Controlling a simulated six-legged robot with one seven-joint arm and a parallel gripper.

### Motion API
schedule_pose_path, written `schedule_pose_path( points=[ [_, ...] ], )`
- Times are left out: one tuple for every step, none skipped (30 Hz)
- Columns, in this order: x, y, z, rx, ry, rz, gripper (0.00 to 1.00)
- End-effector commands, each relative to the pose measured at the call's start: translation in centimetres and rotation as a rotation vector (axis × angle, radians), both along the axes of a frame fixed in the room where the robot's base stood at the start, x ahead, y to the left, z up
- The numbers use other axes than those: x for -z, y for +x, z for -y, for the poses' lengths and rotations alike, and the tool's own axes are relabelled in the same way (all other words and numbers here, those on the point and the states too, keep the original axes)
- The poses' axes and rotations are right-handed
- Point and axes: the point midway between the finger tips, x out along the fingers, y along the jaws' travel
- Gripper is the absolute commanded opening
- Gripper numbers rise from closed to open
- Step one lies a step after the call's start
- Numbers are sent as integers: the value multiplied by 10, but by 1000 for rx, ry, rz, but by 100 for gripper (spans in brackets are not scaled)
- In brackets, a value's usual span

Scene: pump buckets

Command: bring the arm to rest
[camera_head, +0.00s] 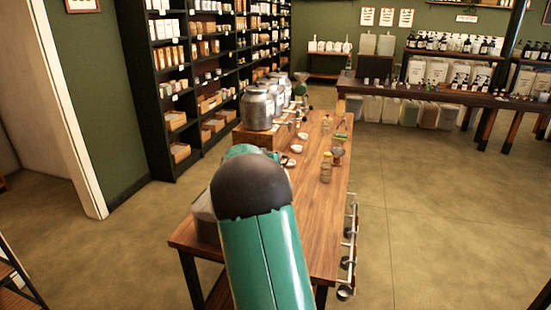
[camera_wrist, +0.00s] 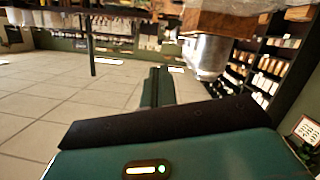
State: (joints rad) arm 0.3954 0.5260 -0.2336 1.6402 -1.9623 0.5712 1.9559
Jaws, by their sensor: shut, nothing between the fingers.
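My gripper (camera_wrist: 157,88) shows in the wrist view as a narrow dark-green shape beyond the dark edge of my wrist housing. It is shut and holds nothing. In the head view my green arm with its dark rounded joint rises in front of the wooden table (camera_head: 315,232), and my gripper is hidden there. In the wrist view a silvery metal container (camera_wrist: 207,55) is at the upper right, apart from my gripper.
The table carries large metal canisters (camera_head: 257,109), small jars (camera_head: 326,167) and white bowls. Metal utensils (camera_head: 348,245) hang along its right side. Black shelving (camera_head: 160,95) stands at the left. A bottle counter (camera_head: 430,92) is at the back right. The floor (camera_head: 440,220) at right is clear.

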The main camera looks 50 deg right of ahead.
Motion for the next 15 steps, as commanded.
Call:
schedule_pose_path(
  points=[
    [-3,-5,-10,-1,0,0,0],
    [-4,-8,-15,-1,1,0,0],
    [-6,-11,-21,-1,0,0,0],
    [-6,-14,-26,-1,1,-1,0],
    [-8,-16,-30,-1,0,-1,0],
    [-9,-18,-35,-1,1,-1,0],
    [-10,-20,-38,-1,1,-1,0],
    [-11,-21,-40,-1,0,-1,0],
    [-11,-23,-42,0,0,-1,0],
    [-11,-24,-44,1,0,-1,0],
    [-12,-25,-45,1,0,-2,0],
    [-12,-26,-46,1,0,-1,0],
    [-12,-26,-46,1,0,-1,0],
    [-12,-26,-46,1,0,-1,0],
    [-12,-26,-46,1,0,-2,0]
  ],
)
